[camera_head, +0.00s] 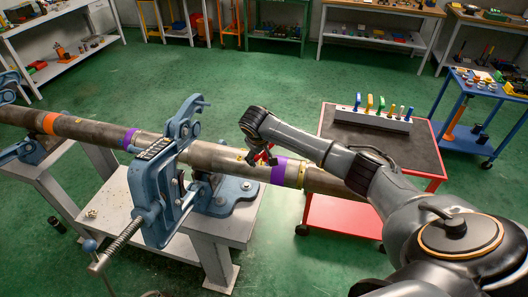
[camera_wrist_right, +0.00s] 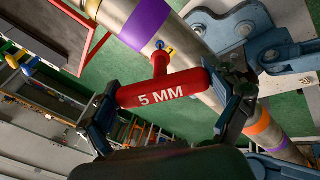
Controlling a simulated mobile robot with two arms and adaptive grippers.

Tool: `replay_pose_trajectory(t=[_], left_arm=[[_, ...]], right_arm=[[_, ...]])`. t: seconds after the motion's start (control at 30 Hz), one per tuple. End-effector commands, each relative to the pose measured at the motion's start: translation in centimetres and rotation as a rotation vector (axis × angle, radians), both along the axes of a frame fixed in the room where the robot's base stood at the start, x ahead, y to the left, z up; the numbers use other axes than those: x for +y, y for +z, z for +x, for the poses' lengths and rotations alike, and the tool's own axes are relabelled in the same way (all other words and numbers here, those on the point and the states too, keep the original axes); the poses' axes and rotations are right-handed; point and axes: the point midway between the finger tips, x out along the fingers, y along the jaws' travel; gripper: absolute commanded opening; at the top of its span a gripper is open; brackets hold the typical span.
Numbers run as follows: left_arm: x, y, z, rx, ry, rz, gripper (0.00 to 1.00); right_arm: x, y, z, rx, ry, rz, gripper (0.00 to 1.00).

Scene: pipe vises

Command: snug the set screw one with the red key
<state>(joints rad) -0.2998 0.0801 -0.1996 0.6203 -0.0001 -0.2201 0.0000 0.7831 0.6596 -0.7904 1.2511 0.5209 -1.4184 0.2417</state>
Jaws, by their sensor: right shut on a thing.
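My right gripper (camera_head: 263,155) is shut on the red key (camera_wrist_right: 160,88), whose T-handle reads "5 MM". It lies crosswise between the two fingers in the wrist view. The key's red shank points at a small blue-rimmed screw (camera_wrist_right: 159,44) on the grey pipe (camera_wrist_right: 200,40). A yellow tag (camera_wrist_right: 171,50) is beside the screw; its mark is too small to read surely. I cannot tell whether the key's tip sits in the screw. In the head view the gripper hides most of the key, just above the pipe (camera_head: 225,160). My left gripper is not in view.
A blue pipe vise (camera_head: 165,195) clamps the pipe on a grey stand (camera_head: 205,228), left of my gripper. A purple band (camera_head: 278,171) is close by on the pipe. A red cart (camera_head: 330,110) holds a rack of coloured keys (camera_head: 375,119) at right. Green floor is open behind.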

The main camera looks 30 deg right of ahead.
Motion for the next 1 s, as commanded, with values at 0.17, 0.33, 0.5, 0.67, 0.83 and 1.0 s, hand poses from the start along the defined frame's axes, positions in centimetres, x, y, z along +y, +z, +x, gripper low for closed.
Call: replay_pose_trajectory(t=[0.17,0.33,0.5,0.67,0.83,1.0], left_arm=[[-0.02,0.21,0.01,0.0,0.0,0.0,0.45],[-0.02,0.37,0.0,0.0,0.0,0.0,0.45],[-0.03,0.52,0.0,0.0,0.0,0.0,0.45],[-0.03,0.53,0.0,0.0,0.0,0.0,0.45],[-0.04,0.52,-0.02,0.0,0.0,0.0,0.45],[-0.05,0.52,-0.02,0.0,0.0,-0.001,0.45]], right_arm=[[-0.06,-0.23,-0.13,0.005,-0.001,-0.001,0.48],[-0.07,-0.32,-0.14,0.005,-0.001,-0.001,0.48],[-0.09,-0.39,-0.14,0.006,-0.001,-0.001,0.48],[-0.11,-0.46,-0.15,0.006,-0.001,-0.001,0.48],[-0.12,-0.48,-0.16,0.007,-0.003,-0.001,0.48],[0.03,-0.6,-0.19,-0.044,-0.147,0.046,0.48]])
